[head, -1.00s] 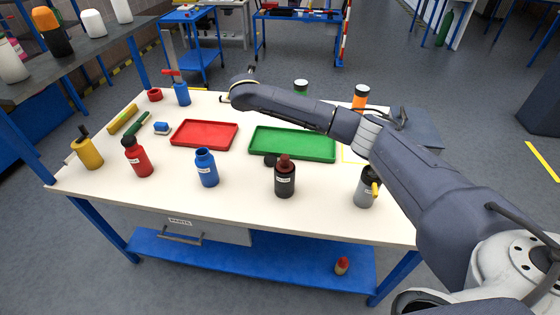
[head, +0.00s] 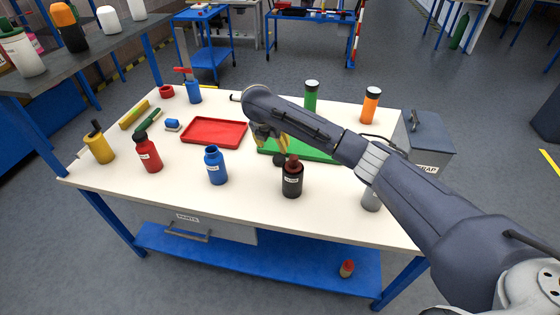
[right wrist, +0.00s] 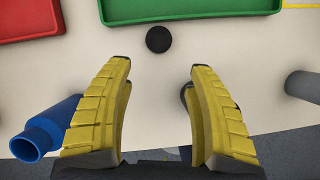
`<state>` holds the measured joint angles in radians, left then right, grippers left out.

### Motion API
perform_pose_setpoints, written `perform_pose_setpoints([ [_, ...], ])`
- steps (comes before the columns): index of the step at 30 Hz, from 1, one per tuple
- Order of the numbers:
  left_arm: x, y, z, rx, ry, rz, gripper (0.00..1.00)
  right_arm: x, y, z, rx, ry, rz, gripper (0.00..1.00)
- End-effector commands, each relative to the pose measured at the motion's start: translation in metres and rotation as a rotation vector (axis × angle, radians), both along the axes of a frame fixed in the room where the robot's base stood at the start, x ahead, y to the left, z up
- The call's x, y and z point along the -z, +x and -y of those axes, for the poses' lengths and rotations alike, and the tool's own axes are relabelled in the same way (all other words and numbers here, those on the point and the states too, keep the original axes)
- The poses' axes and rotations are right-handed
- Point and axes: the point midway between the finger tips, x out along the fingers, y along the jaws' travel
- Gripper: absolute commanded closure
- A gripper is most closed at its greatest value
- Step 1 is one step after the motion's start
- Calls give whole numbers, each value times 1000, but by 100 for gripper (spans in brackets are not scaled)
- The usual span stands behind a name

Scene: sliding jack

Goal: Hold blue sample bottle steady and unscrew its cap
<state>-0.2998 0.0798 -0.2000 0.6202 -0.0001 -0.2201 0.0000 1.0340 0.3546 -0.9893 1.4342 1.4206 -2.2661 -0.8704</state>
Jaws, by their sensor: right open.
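The blue sample bottle (head: 215,167) stands upright near the front middle of the table, with a label and no cap visible on its neck. In the right wrist view the bottle (right wrist: 50,128) is at the lower left, its open mouth showing. A round black cap (right wrist: 159,39) lies loose on the table and also shows by the green tray in the head view (head: 279,160). My right gripper (head: 270,140) is above the table, behind and right of the bottle. In the wrist view its yellow fingers (right wrist: 157,75) are apart and empty. My left gripper is not in view.
A dark brown bottle (head: 292,178) stands right of the blue one, and a red bottle (head: 149,155) left. A red tray (head: 214,121) and a green tray (head: 318,154) lie behind. A grey bottle (head: 371,197) is partly hidden by my arm.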

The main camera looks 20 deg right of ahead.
Motion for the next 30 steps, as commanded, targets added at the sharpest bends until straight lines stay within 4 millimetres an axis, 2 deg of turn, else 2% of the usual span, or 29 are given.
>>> perform_pose_setpoints([
  [6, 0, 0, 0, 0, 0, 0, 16, 39, 12, 11, 3, -1, -2, 43],
  [12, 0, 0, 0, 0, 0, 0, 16, 65, 21, 18, 1, -1, 0, 43],
  [23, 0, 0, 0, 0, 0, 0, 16, 84, 28, 23, 0, -1, 2, 43],
  [30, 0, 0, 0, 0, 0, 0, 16, 109, 37, 29, 1, -1, 0, 43],
])
